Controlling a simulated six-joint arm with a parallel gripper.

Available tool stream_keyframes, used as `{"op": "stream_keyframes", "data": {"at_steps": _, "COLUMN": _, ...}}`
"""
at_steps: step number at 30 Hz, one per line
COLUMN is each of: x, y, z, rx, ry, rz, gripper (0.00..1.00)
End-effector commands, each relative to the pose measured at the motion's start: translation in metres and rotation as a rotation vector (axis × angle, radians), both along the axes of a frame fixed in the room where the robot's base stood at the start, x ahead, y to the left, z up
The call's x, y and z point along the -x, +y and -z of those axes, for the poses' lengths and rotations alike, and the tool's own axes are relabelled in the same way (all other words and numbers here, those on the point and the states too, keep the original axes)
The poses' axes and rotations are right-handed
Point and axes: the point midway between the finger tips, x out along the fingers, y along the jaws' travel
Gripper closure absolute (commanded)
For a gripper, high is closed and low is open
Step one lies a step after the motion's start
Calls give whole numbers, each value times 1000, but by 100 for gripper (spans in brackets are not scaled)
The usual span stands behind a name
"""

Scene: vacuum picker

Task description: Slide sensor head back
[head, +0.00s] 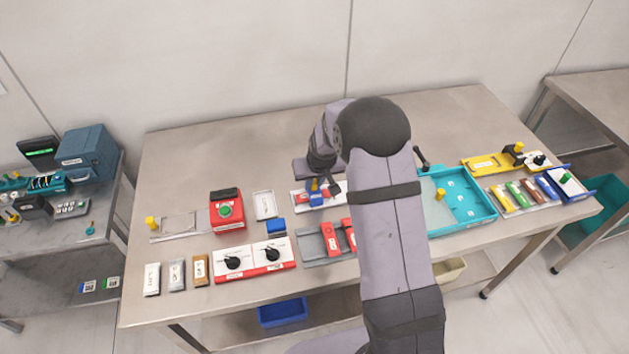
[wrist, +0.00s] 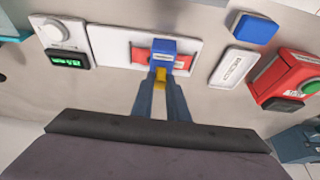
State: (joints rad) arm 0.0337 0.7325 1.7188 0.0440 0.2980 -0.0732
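The sensor head is a blue block (head: 315,198) with a yellow knob, on a red piece over a white base plate (head: 299,203). In the wrist view the blue block (wrist: 163,46) stands near the middle of the red piece (wrist: 141,55), on the long white plate (wrist: 110,46). My gripper (wrist: 162,76) has a finger on each side of the yellow knob (wrist: 160,77), and both seem to touch it. The knob's upper part is partly hidden between the fingers. In the head view my arm hides the plate's right end.
A white dial unit with a green display (wrist: 66,60) stands beside the plate. On the other side are a white labelled tray (head: 265,205), a blue block (head: 275,225) and a red box with a green button (head: 226,210). A turquoise tray (head: 484,217) lies right of my arm.

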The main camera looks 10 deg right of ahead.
Motion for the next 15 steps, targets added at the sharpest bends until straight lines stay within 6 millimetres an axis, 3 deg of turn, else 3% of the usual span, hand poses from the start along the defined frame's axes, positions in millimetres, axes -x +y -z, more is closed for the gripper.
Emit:
{"op": "stream_keyframes", "data": {"at_steps": 5, "x": -1, "y": -13, "z": 2, "rx": 1, "ry": -1, "rz": 4, "gripper": 100}}
{"op": "stream_keyframes", "data": {"at_steps": 15, "x": -1, "y": -94, "z": 4, "rx": 0, "ry": -4, "rz": 8, "gripper": 100}}
